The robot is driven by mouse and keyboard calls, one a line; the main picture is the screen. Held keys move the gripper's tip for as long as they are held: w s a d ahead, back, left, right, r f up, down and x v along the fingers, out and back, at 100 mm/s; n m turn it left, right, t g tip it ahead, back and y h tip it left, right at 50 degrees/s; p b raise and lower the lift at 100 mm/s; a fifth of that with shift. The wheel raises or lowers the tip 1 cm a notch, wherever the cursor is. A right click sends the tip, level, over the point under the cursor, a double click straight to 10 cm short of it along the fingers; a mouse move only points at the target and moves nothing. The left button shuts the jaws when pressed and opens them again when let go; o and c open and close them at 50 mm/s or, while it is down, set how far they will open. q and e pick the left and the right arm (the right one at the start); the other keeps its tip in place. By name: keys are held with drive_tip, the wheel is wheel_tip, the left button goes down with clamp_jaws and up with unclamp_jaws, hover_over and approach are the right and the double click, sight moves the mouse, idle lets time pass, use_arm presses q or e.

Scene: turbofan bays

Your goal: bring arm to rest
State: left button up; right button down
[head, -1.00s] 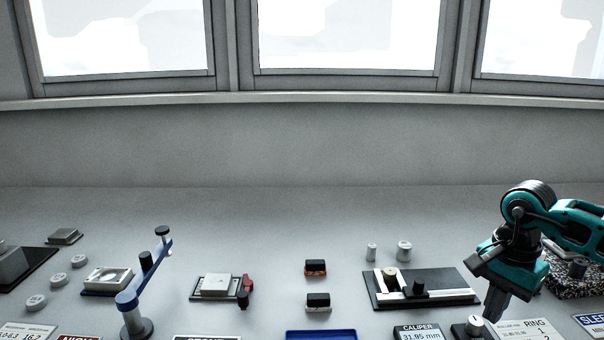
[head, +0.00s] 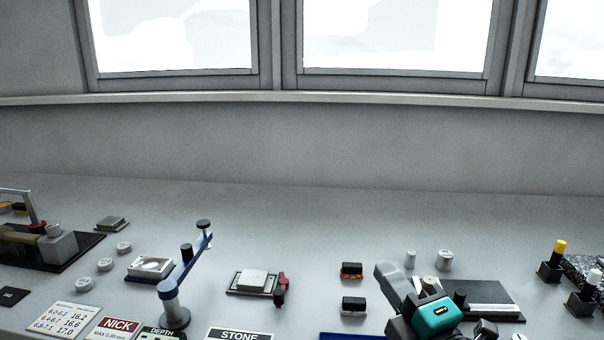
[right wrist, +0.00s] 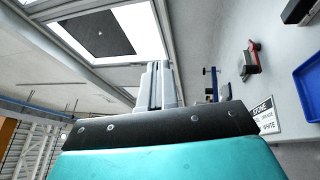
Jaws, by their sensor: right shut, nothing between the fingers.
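My right gripper (head: 388,270) is at the lower right of the head view, with its teal wrist body at the bottom edge. Its grey fingers are shut and empty and point up and to the left in the picture. They overlap the left part of the black caliper plate (head: 490,296) in the picture; I cannot tell the height between them. In the right wrist view the closed fingers (right wrist: 156,84) stand up beyond the dark palm edge, with windows behind. My left arm and gripper are not in view.
A blue tray (head: 350,336) lies at the bottom edge beside my right arm. Two small dark-topped blocks (head: 352,270) are left of the gripper. A blue-armed stand (head: 174,312) rises further left. Yellow- and white-topped posts (head: 557,258) stand right. The bench's rear strip is clear.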

drive_tip(key=s+d+f+m+g+h, duration=0.4)
drive_tip(key=f+m, duration=0.3)
drive_tip(key=f, duration=0.1)
drive_tip(key=s+d+f+m+g+h, duration=0.4)
drive_tip(key=s+f+m, duration=0.1)
drive_tip(key=f+m, duration=0.25)
drive_tip(key=s+f+m+g+y, duration=0.1)
drive_tip(key=s+f+m+g, duration=0.25)
drive_tip(key=s, duration=0.35)
drive_tip(key=s+f+m+g, duration=0.2)
drive_tip(key=s+f+g, duration=0.2)
drive_tip(key=s, duration=0.4)
drive_tip(key=w+a+f+t+y, duration=0.2)
drive_tip(key=w+a+f+t, duration=0.1)
drive_tip(key=w+f+t, duration=0.4)
drive_tip(key=shift+w+f, duration=0.6)
drive_tip(key=shift+f, duration=0.25)
